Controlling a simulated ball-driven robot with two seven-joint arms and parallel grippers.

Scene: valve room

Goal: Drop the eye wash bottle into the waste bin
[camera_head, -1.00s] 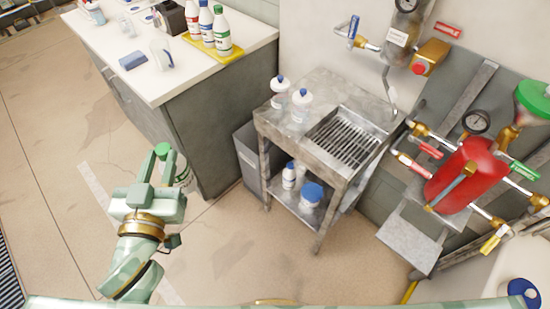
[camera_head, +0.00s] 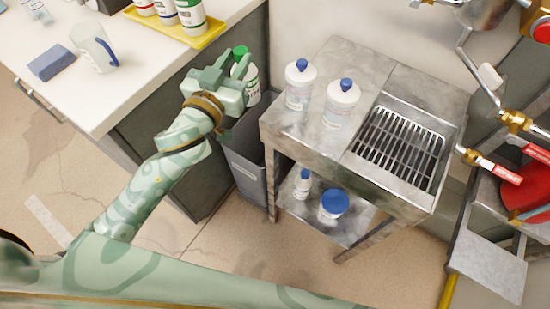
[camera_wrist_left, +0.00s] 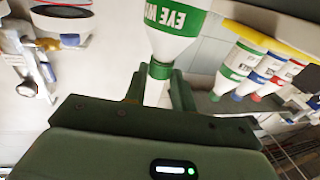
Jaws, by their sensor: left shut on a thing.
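The eye wash bottle (camera_head: 251,84) is white with a green label band and a green cap. My left gripper (camera_head: 236,78) is shut on it near the cap end and holds it up above the waste bin. In the left wrist view the bottle (camera_wrist_left: 176,30) shows between the fingers (camera_wrist_left: 157,92), with part of the lettering "EYE" readable on its label. The waste bin (camera_head: 248,172) is a tall grey bin on the floor between the counter and the steel sink stand. My arm and gripper hide part of its opening. My right gripper is not in view.
The sink stand (camera_head: 298,138) is right beside the bin, with two blue-capped bottles (camera_head: 298,85) on top. The counter (camera_head: 120,108) at left carries a yellow tray (camera_head: 175,28) of bottles, a clear jug (camera_head: 95,48) and a blue block (camera_head: 52,63).

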